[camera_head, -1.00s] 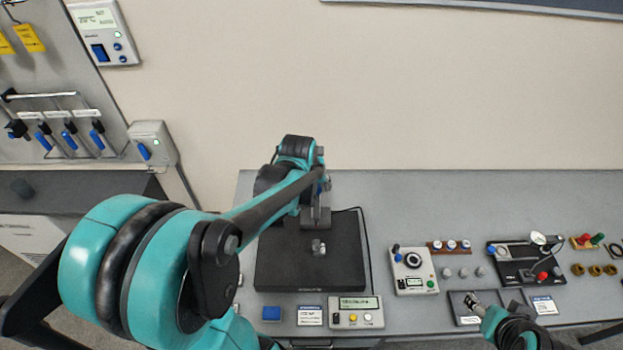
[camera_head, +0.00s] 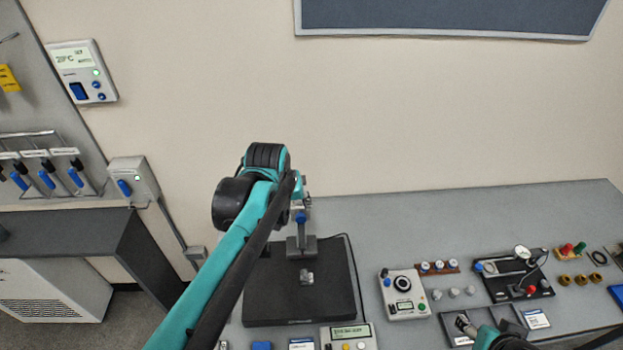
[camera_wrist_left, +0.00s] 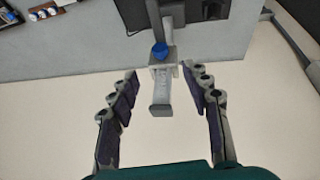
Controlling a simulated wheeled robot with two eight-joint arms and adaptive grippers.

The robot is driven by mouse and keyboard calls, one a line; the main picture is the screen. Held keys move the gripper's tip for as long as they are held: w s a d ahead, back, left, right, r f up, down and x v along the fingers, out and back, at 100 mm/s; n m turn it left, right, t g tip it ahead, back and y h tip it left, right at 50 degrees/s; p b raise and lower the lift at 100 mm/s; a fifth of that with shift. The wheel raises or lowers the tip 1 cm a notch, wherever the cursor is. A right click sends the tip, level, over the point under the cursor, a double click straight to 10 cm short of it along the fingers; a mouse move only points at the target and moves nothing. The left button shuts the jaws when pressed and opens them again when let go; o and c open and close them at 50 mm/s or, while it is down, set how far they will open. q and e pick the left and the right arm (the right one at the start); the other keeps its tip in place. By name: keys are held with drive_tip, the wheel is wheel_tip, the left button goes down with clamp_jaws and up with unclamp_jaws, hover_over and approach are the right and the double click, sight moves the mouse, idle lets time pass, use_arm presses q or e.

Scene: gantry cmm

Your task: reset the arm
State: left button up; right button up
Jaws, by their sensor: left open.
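My left arm comes in from the lower left, and its wrist hangs over the back of the black measuring plate (camera_head: 275,305). My left gripper (camera_head: 299,188) is small and partly hidden by the arm in the head view. In the left wrist view its two fingers (camera_wrist_left: 160,75) stand wide apart. A grey post with a blue knob (camera_wrist_left: 160,53) shows between them, with no finger visibly touching it. The post (camera_head: 300,246) also stands at the back of the plate in the head view.
A control box with a dial (camera_head: 403,294) stands right of the plate. Further right is a black fixture with a round mirror or lens (camera_head: 515,272). A display box (camera_head: 348,337) is in front of the plate.

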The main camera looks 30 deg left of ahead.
use_arm(q)
drive_tip(key=s+d+f+m+b, duration=0.2)
drive_tip(key=s+d+f+b, duration=0.1)
drive_tip(key=f+b, duration=0.3)
drive_tip(key=s+d+f+m+t+b, duration=0.1)
drive_tip(key=d+f+b, duration=0.4)
drive_tip(key=f, duration=0.5)
drive_tip(key=s+d+f+m+t+h+b, duration=0.1)
drive_tip(key=s+d+f+m+b, duration=0.2)
drive_tip(key=s+f+b, duration=0.2)
wheel_tip(320, 180, down, 3)
drive_tip(key=b, duration=0.4)
drive_tip(key=shift+d+m, duration=0.3)
drive_tip(key=shift+d, duration=0.1)
drive_tip(key=shift+s+r, duration=0.1)
drive_tip(key=shift+r, duration=0.05)
